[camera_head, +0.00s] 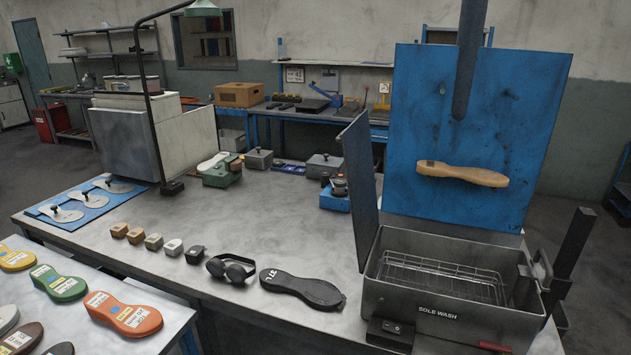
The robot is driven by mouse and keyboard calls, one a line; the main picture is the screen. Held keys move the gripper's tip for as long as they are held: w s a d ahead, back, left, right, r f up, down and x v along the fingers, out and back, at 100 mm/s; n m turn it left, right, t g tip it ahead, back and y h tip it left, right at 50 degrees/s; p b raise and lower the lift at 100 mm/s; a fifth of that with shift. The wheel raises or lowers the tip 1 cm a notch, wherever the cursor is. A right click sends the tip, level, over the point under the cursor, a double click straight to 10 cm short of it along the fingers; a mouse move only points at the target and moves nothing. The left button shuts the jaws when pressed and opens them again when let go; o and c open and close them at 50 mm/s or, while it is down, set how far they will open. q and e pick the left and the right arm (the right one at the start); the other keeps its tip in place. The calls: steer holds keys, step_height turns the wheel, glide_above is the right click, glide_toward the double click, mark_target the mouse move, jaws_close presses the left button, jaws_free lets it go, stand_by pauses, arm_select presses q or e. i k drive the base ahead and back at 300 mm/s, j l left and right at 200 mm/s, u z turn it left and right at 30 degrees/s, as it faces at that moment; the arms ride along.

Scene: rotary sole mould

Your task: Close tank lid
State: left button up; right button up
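The grey metal tank (452,309) marked SOLE WASH stands at the right end of the grey table. Its top is open, and a wire basket (440,277) shows inside. A flat grey lid (361,190) stands roughly upright along the tank's left side, tilted slightly outward. Its lower edge meets the tank's left rim. A small black box with a switch (392,328) is at the tank's front left corner. A dark upright bar (572,245) rises at the tank's right side. Neither of my grippers is in view.
A blue panel (480,120) with a tan sole (462,174) stands behind the tank. A dark post (470,60) hangs above. The table's middle is mostly clear.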

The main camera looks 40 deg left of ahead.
mark_target(356, 140)
steer(key=k+j, duration=0.15)
steer(key=j, duration=0.2)
steer(key=k+j, duration=0.2)
steer(key=j, duration=0.15)
steer(key=k+j, duration=0.15)
steer(key=j, duration=0.2)
steer(key=k+j, duration=0.2)
steer(key=j, duration=0.15)
steer(key=k+j, duration=0.15)
steer(key=j, duration=0.25)
steer(key=i+l, duration=0.6)
steer(key=l+z, duration=0.05)
steer(key=l, duration=0.05)
